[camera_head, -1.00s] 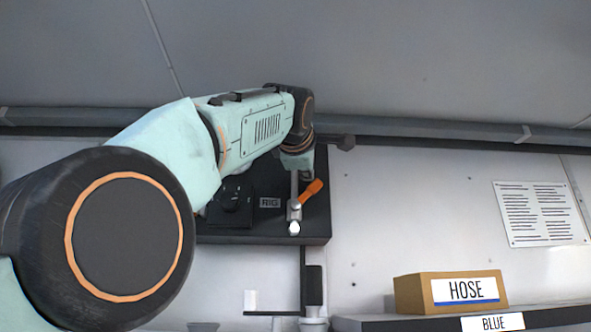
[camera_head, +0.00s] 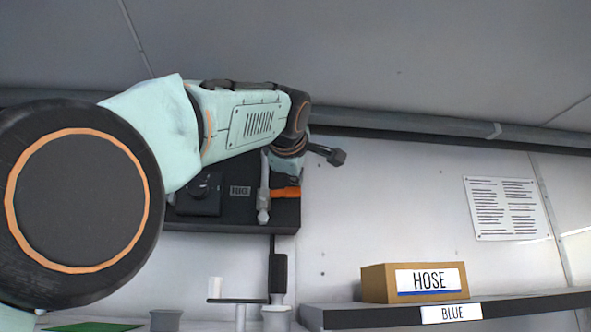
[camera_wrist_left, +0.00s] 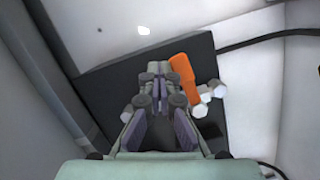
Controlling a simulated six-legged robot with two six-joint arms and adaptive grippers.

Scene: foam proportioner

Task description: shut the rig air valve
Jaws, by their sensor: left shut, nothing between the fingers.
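The rig air valve has an orange lever (camera_head: 287,193) on a pale vertical pipe (camera_head: 263,200), on a dark panel (camera_head: 230,228) beside a RIG label (camera_head: 240,190). The lever lies about level, pointing right, across the pipe. In the left wrist view the orange lever (camera_wrist_left: 184,78) stands close to the right of my left gripper (camera_wrist_left: 157,78). Those fingers are shut and empty; I cannot tell whether they touch the lever. My right gripper is not in view.
A black knob (camera_head: 200,193) sits on the panel left of the label. A cardboard HOSE box (camera_head: 378,284) stands on a shelf (camera_head: 380,318) at lower right. A notice (camera_head: 507,208) hangs on the wall. The wall right of the panel is mostly bare.

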